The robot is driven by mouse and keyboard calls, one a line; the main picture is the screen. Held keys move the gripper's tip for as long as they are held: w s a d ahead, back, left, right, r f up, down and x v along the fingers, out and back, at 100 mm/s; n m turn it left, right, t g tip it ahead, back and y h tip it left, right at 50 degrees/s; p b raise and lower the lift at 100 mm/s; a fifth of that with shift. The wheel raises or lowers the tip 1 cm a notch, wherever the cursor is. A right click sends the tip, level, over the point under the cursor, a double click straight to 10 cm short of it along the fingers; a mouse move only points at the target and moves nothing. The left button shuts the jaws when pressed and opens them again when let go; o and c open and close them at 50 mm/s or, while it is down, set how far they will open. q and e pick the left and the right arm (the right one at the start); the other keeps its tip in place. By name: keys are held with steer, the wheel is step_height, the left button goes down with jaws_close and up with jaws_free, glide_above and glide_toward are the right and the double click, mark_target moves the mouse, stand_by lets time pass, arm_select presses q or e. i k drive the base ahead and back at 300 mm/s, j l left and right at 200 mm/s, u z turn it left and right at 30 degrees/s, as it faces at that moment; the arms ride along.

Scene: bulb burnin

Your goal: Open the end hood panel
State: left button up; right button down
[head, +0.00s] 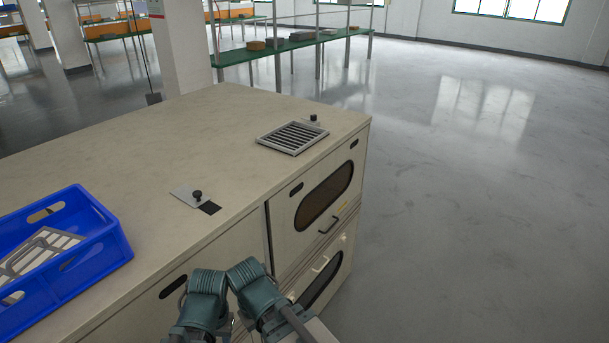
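The beige cabinet (150,150) fills the left and middle of the head view. At its right end, the upper front panel (285,225) has a dark oval window (326,192) and a dark bar handle (329,224); it looks closed. Below it is another panel with an oval window (322,286) and a handle (320,264). My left gripper (205,295) and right gripper (258,285) are close together at the bottom middle, in front of the cabinet, left of and below the upper handle. Their fingertips cannot be made out. Neither visibly touches a handle.
A blue crate (112,243) holding a grey slatted piece (40,250) stands on the cabinet top at left. A vent grille (292,137), a rear knob (313,118) and a front knob (197,196) are on the top. The floor (470,230) at right is clear.

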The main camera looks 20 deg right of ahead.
mark_target(287, 242)
steer(key=i+l+z, duration=0.6)
steer(key=i+l, duration=0.15)
steer(key=l, duration=0.1)
